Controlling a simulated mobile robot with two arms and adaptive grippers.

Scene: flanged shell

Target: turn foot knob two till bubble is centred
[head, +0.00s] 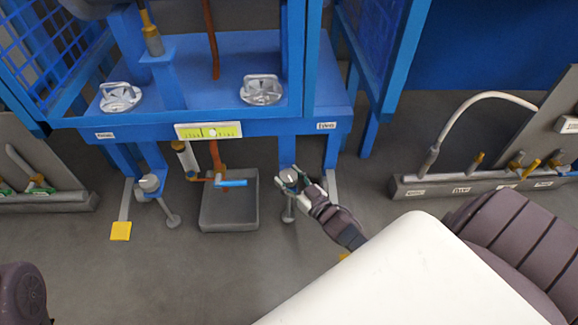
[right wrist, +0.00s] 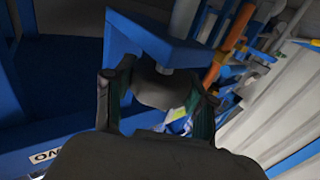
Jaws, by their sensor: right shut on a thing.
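The right foot knob (head: 289,177), a grey knob on a foot screw, sits under the right front of the blue frame. A small label (head: 326,126) is on the beam above it; its text is hard to read. My right gripper (head: 293,183) is shut on this knob. In the right wrist view the grey knob (right wrist: 160,87) sits between the two fingers, below a blue bracket. The yellow-green level (head: 208,131) is on the front beam. A pale spot shows near its middle, too small to judge exactly. My left gripper is out of view.
Another foot knob (head: 149,184) is at the left front leg. A grey tray (head: 229,218) stands on the floor between the legs, below a blue-handled valve (head: 231,183). A low rail with a hose (head: 480,184) lies at the right. Floor in front is clear.

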